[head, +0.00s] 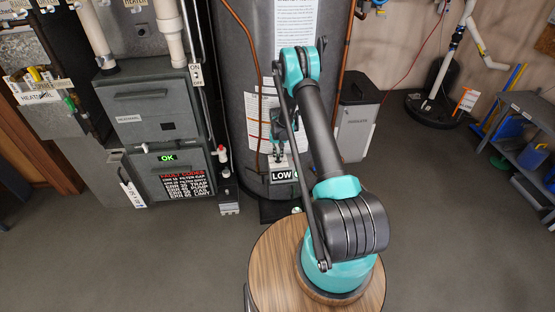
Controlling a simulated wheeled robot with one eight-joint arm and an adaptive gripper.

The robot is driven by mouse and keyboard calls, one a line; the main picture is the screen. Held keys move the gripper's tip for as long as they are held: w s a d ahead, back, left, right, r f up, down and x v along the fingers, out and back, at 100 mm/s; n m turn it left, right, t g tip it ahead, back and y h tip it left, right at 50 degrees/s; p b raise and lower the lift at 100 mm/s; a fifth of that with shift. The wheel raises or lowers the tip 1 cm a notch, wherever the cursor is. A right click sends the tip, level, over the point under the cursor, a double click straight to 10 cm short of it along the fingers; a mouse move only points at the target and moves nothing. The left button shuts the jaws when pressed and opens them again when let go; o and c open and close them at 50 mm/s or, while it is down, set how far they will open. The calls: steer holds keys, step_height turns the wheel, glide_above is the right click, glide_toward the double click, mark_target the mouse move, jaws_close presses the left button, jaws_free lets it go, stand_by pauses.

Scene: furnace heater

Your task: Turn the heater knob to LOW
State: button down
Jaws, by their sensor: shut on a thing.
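The water heater (236,60) is a tall dark grey cylinder at the top centre, with white instruction sheets on its front. Low on it is a control box with a black sign reading LOW (284,176) and a bit of green at its right edge. My gripper (278,158) points down at this control just above the sign, partly behind my arm. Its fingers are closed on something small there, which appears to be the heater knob. The knob itself is hidden by the fingers, and its pointing direction cannot be made out.
A dark furnace cabinet (150,105) with a green OK display (167,157) and a red fault code list stands left of the heater. A grey bin (357,115) stands close on the right. A grey shelf (528,130) is at far right. The floor (440,200) between is clear.

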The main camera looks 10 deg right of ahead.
mark_target(278, 157)
steer(key=shift+m, duration=0.6)
steer(key=m, duration=0.2)
steer(key=shift+m, duration=0.4)
steer(key=c, duration=1.4)
jaws_free()
steer(key=shift+c, duration=0.2)
steer(key=shift+r, duration=3.5)
